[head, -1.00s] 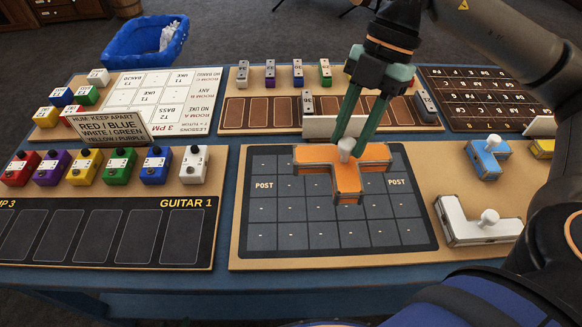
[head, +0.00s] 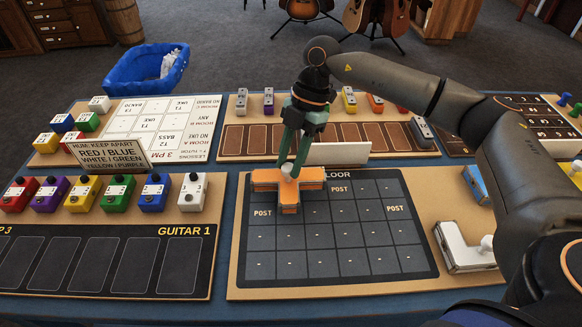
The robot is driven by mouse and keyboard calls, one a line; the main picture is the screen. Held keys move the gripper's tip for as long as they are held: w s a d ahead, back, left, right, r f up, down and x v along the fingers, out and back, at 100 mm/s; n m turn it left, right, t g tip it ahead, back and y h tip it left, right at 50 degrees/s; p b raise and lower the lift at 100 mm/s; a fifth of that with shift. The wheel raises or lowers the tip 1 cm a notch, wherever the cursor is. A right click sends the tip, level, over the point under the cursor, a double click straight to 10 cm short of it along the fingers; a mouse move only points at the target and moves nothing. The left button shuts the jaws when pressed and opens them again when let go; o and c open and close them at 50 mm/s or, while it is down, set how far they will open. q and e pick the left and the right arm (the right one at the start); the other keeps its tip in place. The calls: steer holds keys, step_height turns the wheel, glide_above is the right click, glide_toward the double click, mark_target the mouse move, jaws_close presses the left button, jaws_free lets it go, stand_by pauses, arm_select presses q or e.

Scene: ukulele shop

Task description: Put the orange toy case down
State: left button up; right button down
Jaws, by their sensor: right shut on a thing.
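The orange toy case (head: 289,187) is a T-shaped block with a pale knob on top. It is at the upper left corner of the dark gridded floor board (head: 335,262), with its stem pointing toward the front. My right gripper (head: 290,170) is above it, shut on its knob. I cannot tell whether the case touches the board or hangs just over it. The case hides the grid cells under it. A POST cell shows just below its left arm, and two more POST cells show to the right. My left gripper is not in view.
A white L-shaped case (head: 462,250) and a blue case (head: 475,184) sit right of the grid, partly behind my arm. A white upright card (head: 338,153) stands behind the grid. Several coloured pedals (head: 118,192) line the left board. The grid's front rows are clear.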

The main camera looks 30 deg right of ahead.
steer(key=shift+f, duration=1.2)
steer(key=c, duration=0.5)
jaws_free()
steer(key=shift+f, duration=0.1)
steer(key=shift+c, duration=0.2)
steer(key=v, duration=1.2)
steer(key=shift+a, duration=0.1)
